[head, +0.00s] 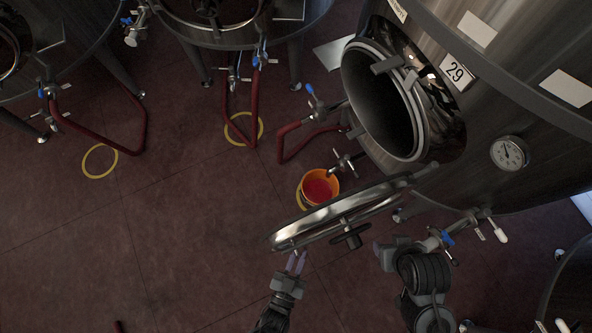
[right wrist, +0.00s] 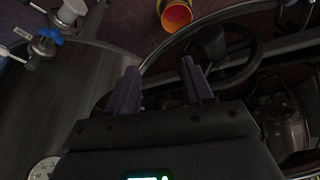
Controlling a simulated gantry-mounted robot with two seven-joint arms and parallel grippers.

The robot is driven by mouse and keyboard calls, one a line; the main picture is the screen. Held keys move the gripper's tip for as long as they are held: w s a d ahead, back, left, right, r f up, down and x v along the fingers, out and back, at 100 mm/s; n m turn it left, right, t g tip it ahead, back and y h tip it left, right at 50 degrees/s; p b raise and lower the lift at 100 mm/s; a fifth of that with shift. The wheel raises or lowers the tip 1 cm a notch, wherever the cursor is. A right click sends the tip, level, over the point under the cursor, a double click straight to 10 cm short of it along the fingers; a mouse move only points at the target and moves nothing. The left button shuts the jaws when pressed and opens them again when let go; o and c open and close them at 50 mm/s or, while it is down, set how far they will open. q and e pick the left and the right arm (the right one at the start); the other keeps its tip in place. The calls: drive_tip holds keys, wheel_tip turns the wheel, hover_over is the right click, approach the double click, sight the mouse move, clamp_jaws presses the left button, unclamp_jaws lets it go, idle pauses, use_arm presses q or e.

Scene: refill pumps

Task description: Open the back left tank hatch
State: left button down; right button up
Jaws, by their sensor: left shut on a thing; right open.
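The steel tank marked 29 (head: 482,100) fills the upper right of the head view. Its round hatch opening (head: 383,105) is uncovered and dark inside. The hatch door (head: 325,219) is swung out from the tank and seen nearly edge-on, with a black handwheel (head: 350,236) on its near side. My left gripper (head: 297,262) is shut on the door's rim at its free left end. My right gripper (head: 380,249) is open and empty, near the handwheel. In the right wrist view, the handwheel (right wrist: 213,42) shows beyond its open fingers (right wrist: 158,85).
An orange bucket (head: 319,187) with red contents stands on the floor behind the door. A valve (head: 446,237) and a pressure gauge (head: 509,153) stick out from the tank near my right arm. Other tanks (head: 238,30) with red hoses stand at the back.

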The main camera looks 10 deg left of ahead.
use_arm(q)
drive_tip(key=shift+f, duration=0.1)
drive_tip(key=c, duration=1.4)
unclamp_jaws()
drive_tip(key=shift+o, duration=0.3)
drive_tip(key=shift+w+d, duration=0.1)
drive_tip(key=shift+d, duration=0.1)
drive_tip(key=shift+a, duration=0.1)
drive_tip(key=b+v, duration=0.1)
drive_tip(key=v, duration=1)
